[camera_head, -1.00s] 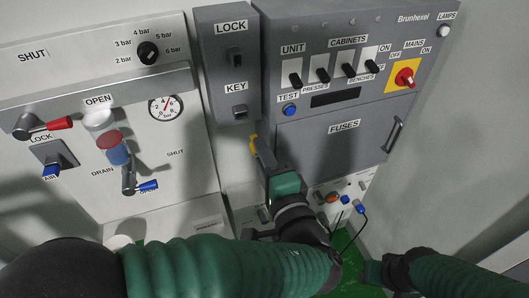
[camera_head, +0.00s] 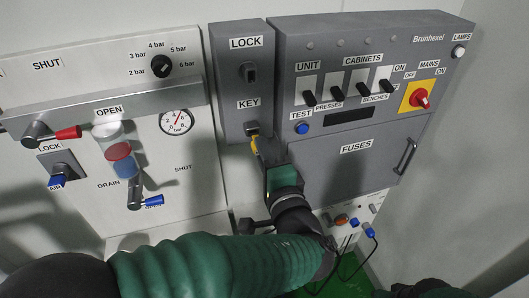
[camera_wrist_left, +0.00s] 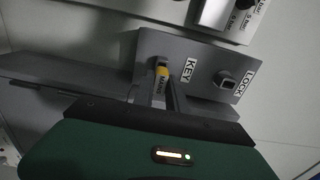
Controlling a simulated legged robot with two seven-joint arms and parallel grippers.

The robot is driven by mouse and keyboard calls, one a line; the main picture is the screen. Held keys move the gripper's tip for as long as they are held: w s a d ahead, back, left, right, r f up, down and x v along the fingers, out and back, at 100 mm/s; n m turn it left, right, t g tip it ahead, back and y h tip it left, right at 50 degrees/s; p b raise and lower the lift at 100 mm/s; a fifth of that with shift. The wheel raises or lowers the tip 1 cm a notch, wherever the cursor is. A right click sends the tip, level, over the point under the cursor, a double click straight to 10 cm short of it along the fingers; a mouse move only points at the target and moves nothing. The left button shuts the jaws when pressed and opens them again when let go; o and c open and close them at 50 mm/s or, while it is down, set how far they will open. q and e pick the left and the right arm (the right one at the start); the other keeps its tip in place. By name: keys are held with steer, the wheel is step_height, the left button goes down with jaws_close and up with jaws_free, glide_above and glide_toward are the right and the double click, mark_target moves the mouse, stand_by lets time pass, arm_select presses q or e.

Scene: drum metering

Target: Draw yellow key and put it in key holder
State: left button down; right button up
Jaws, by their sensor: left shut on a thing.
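The yellow key (camera_head: 254,145) is between the fingertips of my left gripper (camera_head: 262,150), which is shut on it. It is at the lower edge of the grey lock-and-key box, just under the key holder (camera_head: 251,129) marked KEY. In the left wrist view, the yellow key (camera_wrist_left: 162,71) shows between the two fingers, close against the box beside the KEY label. I cannot tell whether the key is inside the holder, because the fingers cover its far end. The LOCK socket (camera_head: 249,72) is higher on the same box. My right gripper is not in view.
A cabinet panel (camera_head: 340,165) with switches and a red knob (camera_head: 421,98) is right of the box. A drum panel with a red-handled lever (camera_head: 60,134), a gauge (camera_head: 176,121) and a blue-handled valve (camera_head: 146,202) is to the left.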

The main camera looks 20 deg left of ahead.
arm_select(q)
steer(key=shift+d+b, duration=0.1)
steer(key=shift+b, duration=0.3)
stand_by(0.6)
steer(key=shift+b, duration=0.45)
stand_by(0.4)
steer(key=shift+b, duration=0.45)
steer(key=shift+b+x, duration=0.9)
steer(key=shift+x, duration=0.7)
